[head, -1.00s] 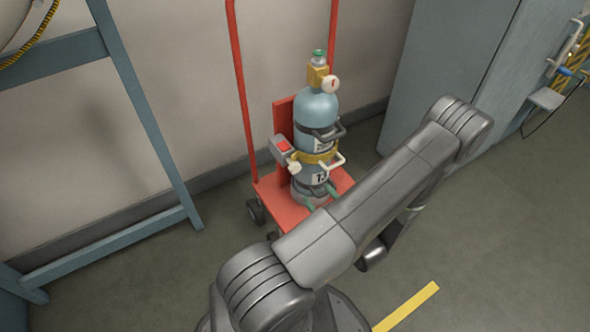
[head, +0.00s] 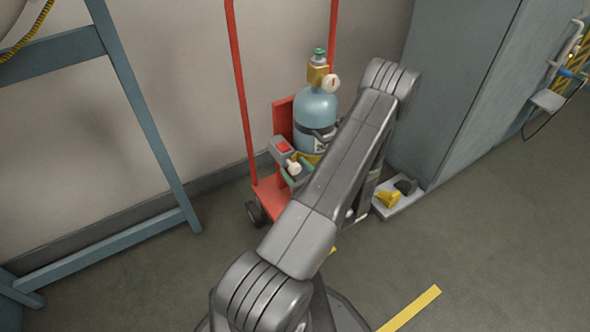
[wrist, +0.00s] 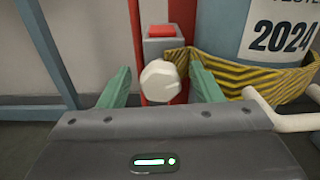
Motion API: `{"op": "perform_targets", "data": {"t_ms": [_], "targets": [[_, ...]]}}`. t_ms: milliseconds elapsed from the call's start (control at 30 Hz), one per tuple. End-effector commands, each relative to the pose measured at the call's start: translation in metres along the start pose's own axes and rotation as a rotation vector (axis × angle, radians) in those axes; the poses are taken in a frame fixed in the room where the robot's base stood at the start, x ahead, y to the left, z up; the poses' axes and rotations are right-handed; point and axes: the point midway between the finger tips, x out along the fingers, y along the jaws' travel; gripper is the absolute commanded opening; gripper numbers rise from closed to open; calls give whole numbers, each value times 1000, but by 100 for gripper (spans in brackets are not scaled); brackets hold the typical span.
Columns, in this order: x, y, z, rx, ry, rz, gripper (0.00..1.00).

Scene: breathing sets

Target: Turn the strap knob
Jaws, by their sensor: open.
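The strap knob (wrist: 160,81) is white and faceted, below a grey box with a red top (wrist: 161,31). The knob also shows in the head view (head: 293,168). The yellow and black strap (wrist: 232,76) runs from beside it around the blue-grey cylinder (head: 316,108). My gripper (wrist: 160,70) is open, with one green finger left of the knob and one right of it in the wrist view. Whether either finger touches the knob I cannot tell. My arm hides the cylinder's lower part in the head view.
The cylinder stands on a red cart (head: 267,197) against the wall. A white bar handle (wrist: 285,120) juts out right of my gripper. A blue-grey frame (head: 140,110) stands left, a cabinet (head: 455,90) right. A pale tray (head: 400,203) with a yellow item lies by the cabinet.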

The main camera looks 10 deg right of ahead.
Motion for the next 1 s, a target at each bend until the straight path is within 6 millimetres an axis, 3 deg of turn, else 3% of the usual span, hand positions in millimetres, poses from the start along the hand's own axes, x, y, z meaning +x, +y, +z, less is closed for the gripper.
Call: {"op": "perform_targets", "data": {"t_ms": [367,600,633,1000], "targets": [[6,0,0,-1,0,-1,59],[6,0,0,-1,0,-1,16],[6,0,0,-1,0,-1,14],[6,0,0,63,0,0,14]]}}
